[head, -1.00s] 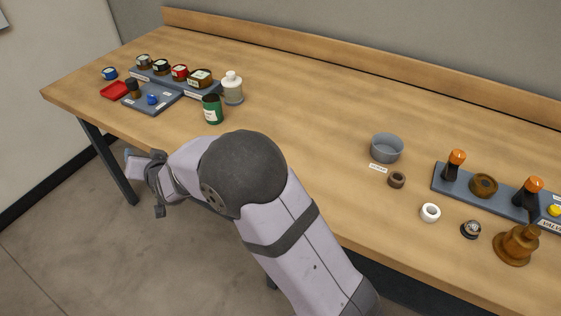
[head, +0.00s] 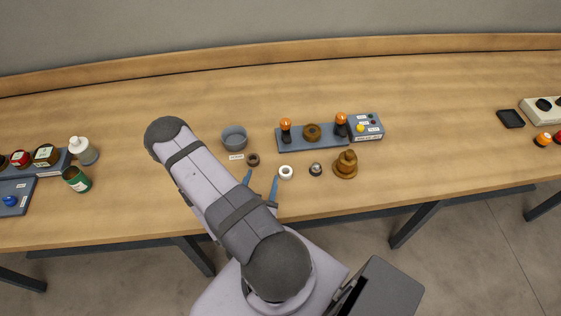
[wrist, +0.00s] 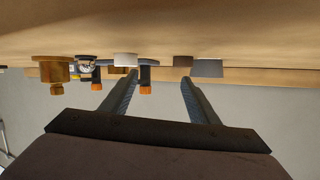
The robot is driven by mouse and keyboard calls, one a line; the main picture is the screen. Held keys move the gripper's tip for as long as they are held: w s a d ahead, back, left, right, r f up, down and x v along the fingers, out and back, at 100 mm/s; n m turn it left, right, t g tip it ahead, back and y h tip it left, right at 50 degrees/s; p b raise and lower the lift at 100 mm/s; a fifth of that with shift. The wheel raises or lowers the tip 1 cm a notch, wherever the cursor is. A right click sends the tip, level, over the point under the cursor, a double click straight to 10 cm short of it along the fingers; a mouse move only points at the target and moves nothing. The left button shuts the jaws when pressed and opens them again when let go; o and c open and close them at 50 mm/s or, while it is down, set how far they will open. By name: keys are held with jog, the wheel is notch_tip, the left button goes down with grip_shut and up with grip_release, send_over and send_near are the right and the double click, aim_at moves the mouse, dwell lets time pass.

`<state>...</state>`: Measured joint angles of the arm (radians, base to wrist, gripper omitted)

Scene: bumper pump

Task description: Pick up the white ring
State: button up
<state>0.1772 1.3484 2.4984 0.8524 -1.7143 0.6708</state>
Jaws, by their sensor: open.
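The white ring (head: 286,176) lies on the wooden table near its front edge, between a small brown ring and a small round dial. It also shows in the wrist view (wrist: 125,59), where the scene appears upside down and the ring is just beyond the tip of the left finger. My gripper (head: 261,181) is open, its two blue fingers pointing towards the back of the table. In the head view, the ring is just right of the right fingertip, outside the gap. Between the fingers in the wrist view (wrist: 159,80) there is nothing held.
The brown ring (head: 253,160) is just beyond the fingertips, with a grey bowl (head: 234,139) behind it. The dial (head: 316,169) and a brass part (head: 345,165) stand to the right. A grey-blue rack (head: 295,143) with orange-topped posts lies behind. The table's middle back is clear.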

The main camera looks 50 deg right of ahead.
jog(key=g+p, duration=0.2)
send_near(287, 169)
jog(key=shift+s+a+f, duration=0.1)
jog(key=shift+s+a, duration=0.25)
jog(key=shift+w+d+f+b, duration=0.2)
jog(key=shift+d+f+b, duration=0.1)
jog(key=shift+d+b, duration=0.25)
jog(key=shift+w+d+f+t, duration=0.1)
jog(key=shift+w+d+t, duration=0.2)
jog(key=shift+d, duration=0.1)
jog(key=shift+r+b+x, duration=0.2)
jog(key=shift+b+x, duration=0.3)
jog(key=shift+x, duration=2.05)
jog(key=shift+d, duration=0.1)
jog(key=c, duration=1.1)
